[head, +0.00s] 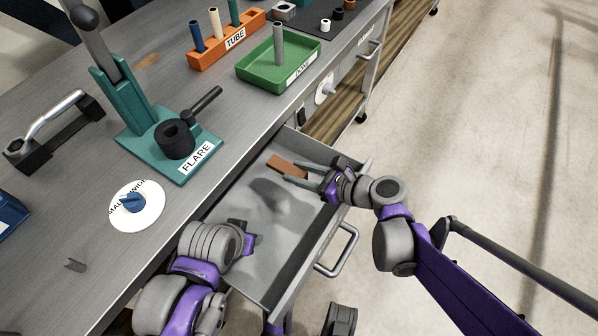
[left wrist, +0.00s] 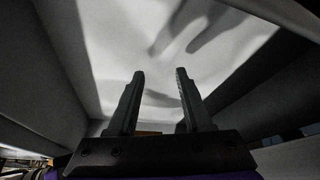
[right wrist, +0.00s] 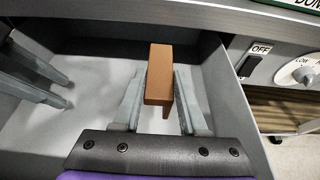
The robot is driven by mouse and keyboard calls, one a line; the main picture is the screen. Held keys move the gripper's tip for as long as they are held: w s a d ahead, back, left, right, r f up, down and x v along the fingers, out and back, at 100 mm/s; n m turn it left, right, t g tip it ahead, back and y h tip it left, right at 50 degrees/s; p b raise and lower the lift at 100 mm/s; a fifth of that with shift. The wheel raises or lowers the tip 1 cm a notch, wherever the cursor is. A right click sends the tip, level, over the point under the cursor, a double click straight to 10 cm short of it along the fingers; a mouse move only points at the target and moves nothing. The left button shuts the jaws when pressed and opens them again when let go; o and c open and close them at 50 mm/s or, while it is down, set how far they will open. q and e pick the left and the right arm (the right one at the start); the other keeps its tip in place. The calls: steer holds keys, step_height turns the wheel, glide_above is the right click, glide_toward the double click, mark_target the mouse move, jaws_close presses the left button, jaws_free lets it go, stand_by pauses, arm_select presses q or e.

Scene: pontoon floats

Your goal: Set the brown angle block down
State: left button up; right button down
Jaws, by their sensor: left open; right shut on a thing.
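The brown angle block (head: 287,166) is between the fingers of my right gripper (head: 297,171), inside the open drawer (head: 233,266) near its far end. In the right wrist view the block (right wrist: 158,75) points away from my palm, with a finger on each side; the gripper is shut on it. I cannot tell whether it touches the drawer floor. My left gripper (left wrist: 160,74) is open and empty over the pale drawer floor. In the head view its fingers are mostly hidden by its own arm. It also shows at the left of the right wrist view (right wrist: 35,82).
The drawer floor is bare apart from shadows. On the bench above stand a teal flare press (head: 150,135), a white dial plate (head: 136,207), a green tray (head: 262,77) and an orange tube rack (head: 225,42). The drawer handle (head: 340,255) sticks out in front.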

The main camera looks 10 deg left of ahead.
arm_select(q)
steer(key=shift+f, duration=0.2)
arm_select(e)
steer(key=shift+c, duration=2.2)
jaws_free()
steer(key=shift+s+f, duration=0.25)
steer(key=shift+f, duration=0.3)
arm_select(q)
steer(key=shift+r, duration=0.35)
arm_select(e)
steer(key=shift+r, duration=0.35)
arm_select(q)
steer(key=shift+w+r+p, duration=0.1)
steer(key=shift+r+p, duration=0.3)
steer(key=shift+p, duration=0.25)
arm_select(e)
steer(key=shift+w+d+r, duration=0.1)
steer(key=shift+w+r, duration=0.05)
steer(key=shift+r, duration=0.3)
arm_select(q)
steer(key=shift+r+p, duration=0.75)
steer(key=shift+r, duration=0.1)
arm_select(e)
steer(key=v, duration=1.1)
steer(key=shift+d+r, duration=0.2)
steer(key=shift+d, duration=0.15)
